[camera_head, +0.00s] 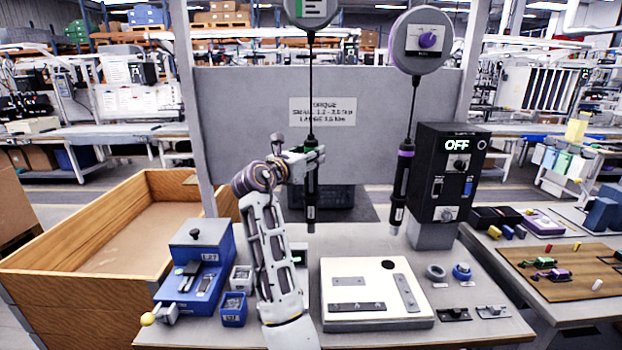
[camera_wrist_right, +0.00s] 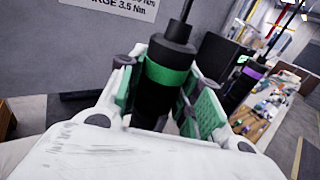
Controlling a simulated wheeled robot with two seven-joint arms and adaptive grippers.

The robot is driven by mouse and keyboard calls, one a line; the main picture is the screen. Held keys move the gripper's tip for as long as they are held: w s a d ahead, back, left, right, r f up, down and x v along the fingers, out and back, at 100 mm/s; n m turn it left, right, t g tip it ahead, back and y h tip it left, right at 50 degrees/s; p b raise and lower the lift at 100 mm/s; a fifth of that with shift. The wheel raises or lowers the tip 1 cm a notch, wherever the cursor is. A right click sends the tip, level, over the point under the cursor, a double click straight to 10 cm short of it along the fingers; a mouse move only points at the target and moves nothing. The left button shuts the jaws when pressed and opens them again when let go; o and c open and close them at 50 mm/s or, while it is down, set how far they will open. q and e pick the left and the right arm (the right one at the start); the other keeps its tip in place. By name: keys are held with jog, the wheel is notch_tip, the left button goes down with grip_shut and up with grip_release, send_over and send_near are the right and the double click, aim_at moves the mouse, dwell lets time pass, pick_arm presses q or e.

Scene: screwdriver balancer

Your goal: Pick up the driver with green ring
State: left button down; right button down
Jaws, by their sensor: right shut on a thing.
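The driver with the green ring (camera_wrist_right: 168,76) is black and hangs upright from a cable. In the head view its lower body (camera_head: 311,195) shows below my gripper, above the bench. My right gripper (camera_head: 312,158) is shut around this driver at its upper part. In the wrist view the green pads of my right gripper (camera_wrist_right: 165,100) lie on both sides of the driver's body, around and just below the ring. The gripper hides part of the driver in the head view. My left gripper is not in view.
A driver with a purple ring (camera_head: 402,185) hangs to the right, near a black control box (camera_head: 446,175) reading OFF. A wooden crate (camera_head: 90,265) stands left.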

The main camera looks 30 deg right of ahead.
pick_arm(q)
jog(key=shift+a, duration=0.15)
